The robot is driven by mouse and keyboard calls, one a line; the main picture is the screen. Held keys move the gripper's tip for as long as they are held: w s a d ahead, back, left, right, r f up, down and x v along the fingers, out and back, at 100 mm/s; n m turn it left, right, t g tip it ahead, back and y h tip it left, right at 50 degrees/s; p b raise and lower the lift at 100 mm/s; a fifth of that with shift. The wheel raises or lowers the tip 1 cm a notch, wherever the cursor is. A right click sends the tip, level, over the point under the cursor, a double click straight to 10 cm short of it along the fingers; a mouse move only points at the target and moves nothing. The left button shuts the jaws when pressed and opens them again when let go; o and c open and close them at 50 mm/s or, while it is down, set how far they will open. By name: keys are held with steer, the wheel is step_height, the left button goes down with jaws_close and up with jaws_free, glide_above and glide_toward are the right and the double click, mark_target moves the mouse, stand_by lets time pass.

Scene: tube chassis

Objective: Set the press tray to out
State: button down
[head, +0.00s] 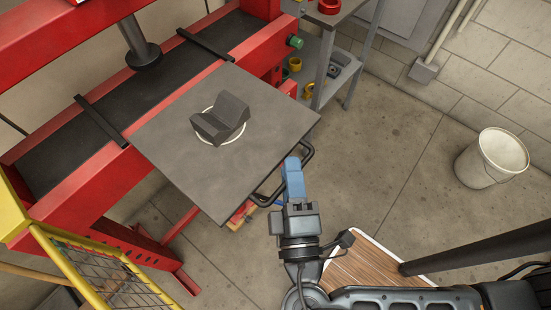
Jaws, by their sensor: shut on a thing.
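The press tray (170,135) is a flat dark grey plate that sticks out from the red press (95,165) toward me, past the press's front edge. A dark V-shaped block (221,118) sits on it inside a white ring. A black bar handle (303,158) runs along the tray's near edge. My gripper (291,165), with blue fingers, is at the middle of this handle and shut on it. The fingers hide the part of the handle they hold.
A black press ram (143,54) hangs over the dark press bed behind the tray. A yellow wire cart (95,270) stands at lower left. A grey shelf (330,75) is at the back, and a white bucket (490,158) is at right. The concrete floor between is clear.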

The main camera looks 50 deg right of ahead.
steer(key=shift+s+r, duration=0.25)
steer(key=c, duration=1.2)
jaws_free()
steer(key=shift+s+f, duration=0.1)
steer(key=shift+f, duration=0.05)
steer(key=shift+c, duration=0.2)
steer(key=b+v, duration=0.1)
steer(key=v, duration=0.6)
steer(key=shift+s+a+b, duration=0.25)
steer(key=shift+a+b, duration=0.1)
steer(key=shift+b, duration=0.05)
